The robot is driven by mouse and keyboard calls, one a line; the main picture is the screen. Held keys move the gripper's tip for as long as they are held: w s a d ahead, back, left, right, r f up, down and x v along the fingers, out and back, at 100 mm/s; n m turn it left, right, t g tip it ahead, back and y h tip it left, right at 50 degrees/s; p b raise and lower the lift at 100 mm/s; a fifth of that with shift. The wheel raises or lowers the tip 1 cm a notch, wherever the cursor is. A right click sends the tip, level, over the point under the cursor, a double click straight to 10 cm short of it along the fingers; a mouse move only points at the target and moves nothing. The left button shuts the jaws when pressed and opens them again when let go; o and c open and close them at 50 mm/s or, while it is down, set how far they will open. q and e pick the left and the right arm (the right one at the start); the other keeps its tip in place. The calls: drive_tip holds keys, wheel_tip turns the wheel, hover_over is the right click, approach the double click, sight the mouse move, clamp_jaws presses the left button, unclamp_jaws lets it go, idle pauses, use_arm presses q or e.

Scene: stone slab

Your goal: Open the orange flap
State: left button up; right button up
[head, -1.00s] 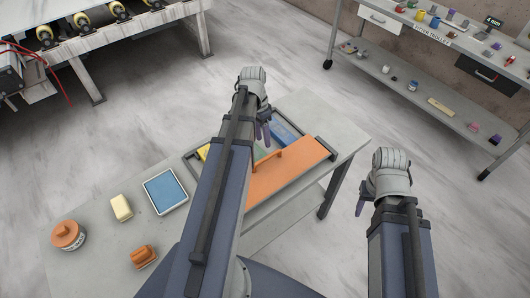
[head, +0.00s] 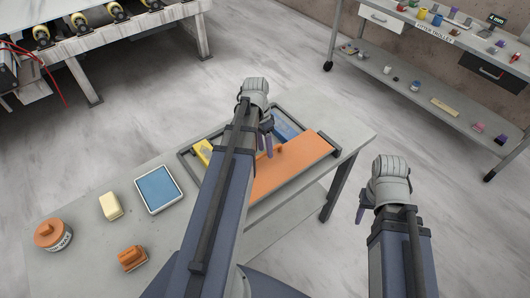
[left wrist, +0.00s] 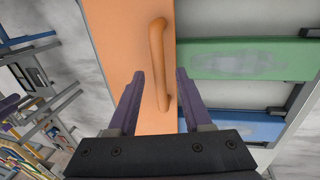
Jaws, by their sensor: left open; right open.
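The orange flap (head: 292,166) lies across the near part of a dark-framed panel on the stone-grey table. Its orange bar handle (left wrist: 158,62) runs lengthwise in the left wrist view, with its near end between my left fingers. My left gripper (head: 266,142) is open over the flap's handle; its purple fingers (left wrist: 160,88) stand on either side of the bar, and I cannot tell whether they touch it. My left arm hides part of the panel and flap in the head view. My right gripper (head: 364,208) is open and empty, off the table's right side.
A green panel (left wrist: 240,58) and a blue panel (left wrist: 240,126) lie beside the flap. A blue tray (head: 159,189), a cream block (head: 110,206), an orange-handled item (head: 132,259) and an orange-lidded jar (head: 53,235) stand on the table's left. A trolley (head: 435,95) is behind.

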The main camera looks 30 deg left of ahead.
use_arm(q)
clamp_jaws()
idle(0.4)
idle(1.1)
